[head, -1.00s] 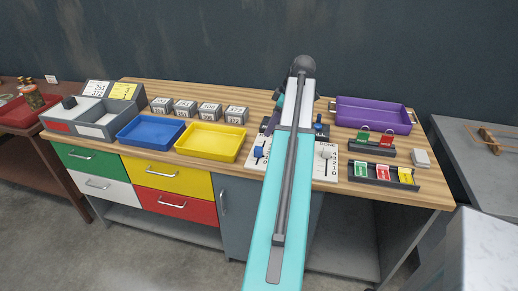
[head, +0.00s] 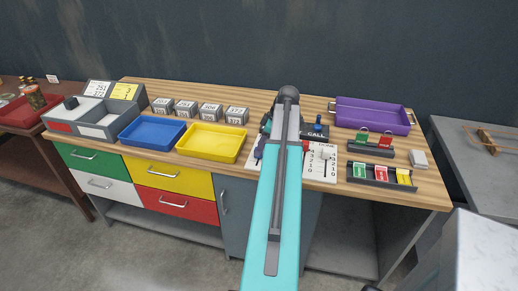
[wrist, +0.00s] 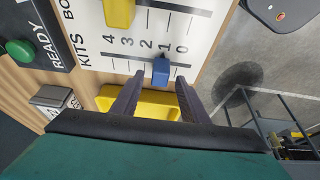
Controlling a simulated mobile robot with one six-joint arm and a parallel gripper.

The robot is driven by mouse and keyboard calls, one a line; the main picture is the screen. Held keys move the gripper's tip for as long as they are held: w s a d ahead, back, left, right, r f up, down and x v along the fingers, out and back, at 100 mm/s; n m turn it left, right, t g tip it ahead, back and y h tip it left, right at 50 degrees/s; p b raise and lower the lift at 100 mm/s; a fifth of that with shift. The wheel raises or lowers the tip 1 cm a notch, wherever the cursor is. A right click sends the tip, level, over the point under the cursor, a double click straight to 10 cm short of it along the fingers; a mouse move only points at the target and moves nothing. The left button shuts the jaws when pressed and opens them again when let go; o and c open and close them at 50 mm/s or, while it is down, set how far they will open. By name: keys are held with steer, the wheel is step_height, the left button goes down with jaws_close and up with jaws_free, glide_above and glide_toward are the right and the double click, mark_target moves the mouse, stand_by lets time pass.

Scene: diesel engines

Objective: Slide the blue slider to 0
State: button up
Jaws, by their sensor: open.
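In the wrist view the blue slider (wrist: 161,70) sits on the white scale panel (wrist: 202,22) marked 4 to 0, at about the 1 mark. My gripper (wrist: 157,88) is open. Its two dark fingers are apart, one on each side of the blue slider's position, with the slider a little ahead of the fingertips; contact is not visible. In the head view the blue slider is hidden by my arm and gripper.
A yellow slider (wrist: 118,12) sits in another row near 4. A green READY button (wrist: 20,50) lies left. A yellow tray (head: 213,142) is beside the panel in the head view; a purple tray (head: 372,116) stands behind right.

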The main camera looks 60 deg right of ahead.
steer(key=shift+x, duration=1.4)
jaws_close()
